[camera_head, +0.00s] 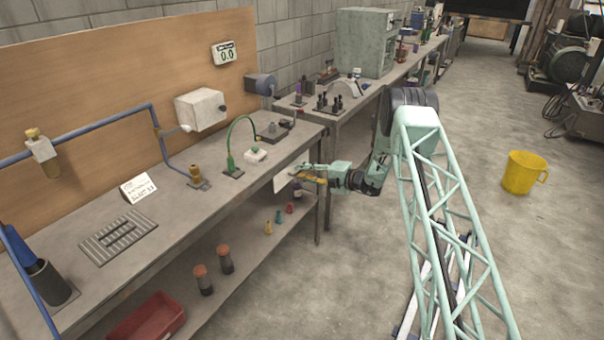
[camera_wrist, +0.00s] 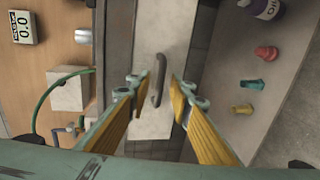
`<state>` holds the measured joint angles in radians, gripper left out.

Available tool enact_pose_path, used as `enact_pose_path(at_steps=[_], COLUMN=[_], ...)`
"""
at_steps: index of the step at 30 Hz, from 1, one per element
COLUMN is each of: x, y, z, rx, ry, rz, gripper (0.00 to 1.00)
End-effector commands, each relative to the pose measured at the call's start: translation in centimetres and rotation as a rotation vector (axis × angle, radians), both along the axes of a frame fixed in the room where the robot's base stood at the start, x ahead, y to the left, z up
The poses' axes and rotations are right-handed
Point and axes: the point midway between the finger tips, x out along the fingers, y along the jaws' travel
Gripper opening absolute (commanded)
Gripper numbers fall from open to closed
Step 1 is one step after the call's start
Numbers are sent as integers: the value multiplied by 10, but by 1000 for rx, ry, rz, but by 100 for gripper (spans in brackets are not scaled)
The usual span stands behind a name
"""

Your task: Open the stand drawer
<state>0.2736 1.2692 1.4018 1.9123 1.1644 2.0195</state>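The stand drawer has a pale front (camera_head: 284,181) just under the bench top. In the wrist view its light front (camera_wrist: 162,30) fills the middle, with a dark curved handle (camera_wrist: 158,80) on it. My gripper (camera_head: 310,175) is beside the drawer front, facing it. In the wrist view my gripper (camera_wrist: 160,84) is open, with one yellow finger on each side of the handle. Gaps show between the handle and both fingers. I cannot tell how deep the fingertips reach around it. The drawer's inside is hidden.
The bench top (camera_head: 170,220) is above the drawer, carrying a green curved lamp-like stand (camera_head: 234,160). A lower shelf (camera_head: 262,250) holds small coloured parts and bottles. A red bin (camera_head: 150,318) is at its near end. A yellow bucket (camera_head: 524,172) stands on open floor.

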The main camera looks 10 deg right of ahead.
Motion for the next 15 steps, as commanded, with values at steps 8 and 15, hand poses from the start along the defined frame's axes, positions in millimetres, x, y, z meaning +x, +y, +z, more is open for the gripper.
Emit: enact_pose_path(at_steps=[8, 15], x=[0, -1], y=[0, -1], z=[0, 0], rx=[0, 0], ry=[0, 0], rz=[0, 0], gripper=[0, 0])
